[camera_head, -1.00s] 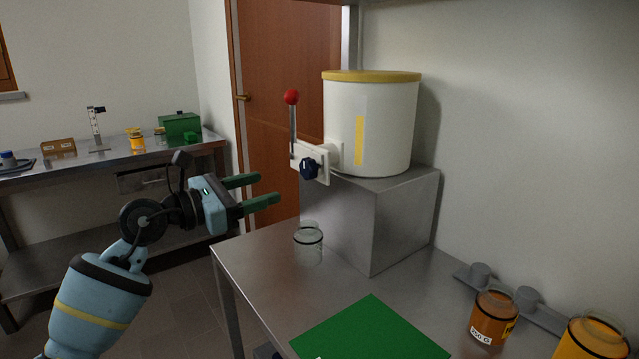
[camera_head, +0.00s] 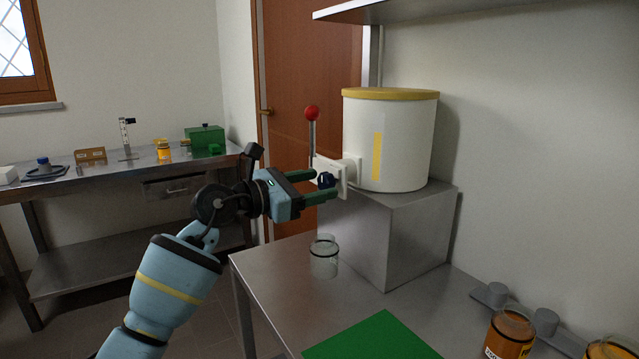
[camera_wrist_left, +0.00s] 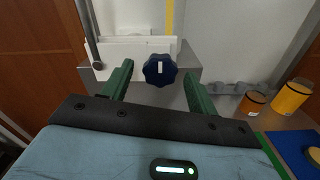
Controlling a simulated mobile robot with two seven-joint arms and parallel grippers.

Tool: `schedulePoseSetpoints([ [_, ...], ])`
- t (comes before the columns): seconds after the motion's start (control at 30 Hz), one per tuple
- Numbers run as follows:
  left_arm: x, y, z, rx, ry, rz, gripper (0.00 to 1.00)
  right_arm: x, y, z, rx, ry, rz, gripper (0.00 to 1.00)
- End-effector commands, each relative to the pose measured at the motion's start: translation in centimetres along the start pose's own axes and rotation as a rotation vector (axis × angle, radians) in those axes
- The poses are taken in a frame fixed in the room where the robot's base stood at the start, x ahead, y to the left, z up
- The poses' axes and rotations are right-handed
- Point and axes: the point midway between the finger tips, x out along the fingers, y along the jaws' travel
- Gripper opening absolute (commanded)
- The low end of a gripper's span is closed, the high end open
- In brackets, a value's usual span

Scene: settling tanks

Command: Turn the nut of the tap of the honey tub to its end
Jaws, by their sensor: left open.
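The honey tub (camera_head: 405,150) is a white drum with a yellow lid and a yellow level strip. It stands on a steel block. Its tap (camera_head: 347,172) has a pale plate, and an upright lever with a red ball (camera_head: 312,113). The nut (camera_head: 326,180) is a dark blue lobed knob on the tap's front. In the left wrist view the nut (camera_wrist_left: 160,70) shows a white upright mark. My left gripper (camera_head: 324,185) is open at the tap. Its green fingers lie on either side of the nut, with a gap on each side in the wrist view. My right gripper is not in view.
A glass jar (camera_head: 324,258) stands on the steel table below the tap. The steel block (camera_head: 400,240) is behind it. A green mat (camera_head: 375,340) and amber jars (camera_head: 508,335) lie nearer. A shelf (camera_head: 400,10) hangs above. A side bench (camera_head: 110,175) stands left.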

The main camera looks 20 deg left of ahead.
Motion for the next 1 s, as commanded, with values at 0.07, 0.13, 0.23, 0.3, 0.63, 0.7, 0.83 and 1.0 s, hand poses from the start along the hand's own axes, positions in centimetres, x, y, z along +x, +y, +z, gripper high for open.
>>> schedulePoseSetpoints([
  [0.07,0.8,0.0,0.1,0.0,-0.001,-0.001,0.59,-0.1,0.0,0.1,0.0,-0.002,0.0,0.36],
  [0.13,1.2,-0.1,0.0,-0.001,0.0,-0.001,0.59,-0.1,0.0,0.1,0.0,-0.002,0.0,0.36],
  [0.23,1.4,0.0,0.0,0.0,0.0,-0.001,0.59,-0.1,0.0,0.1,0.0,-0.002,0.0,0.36],
  [0.3,1.5,0.0,0.0,0.001,0.001,-0.001,0.59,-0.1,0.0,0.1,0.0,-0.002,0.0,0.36],
  [0.63,1.5,0.0,0.0,0.001,0.001,-0.001,0.38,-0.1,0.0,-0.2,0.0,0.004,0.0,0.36],
  [0.7,1.5,0.0,0.0,0.001,0.001,-0.001,0.29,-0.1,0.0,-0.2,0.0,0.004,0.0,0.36],
  [0.83,1.5,0.0,0.0,0.001,0.001,-0.001,0.14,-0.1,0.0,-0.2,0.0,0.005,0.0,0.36],
  [1.0,1.4,0.0,0.0,-0.009,0.001,-0.001,0.14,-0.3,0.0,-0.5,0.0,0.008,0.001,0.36],
])
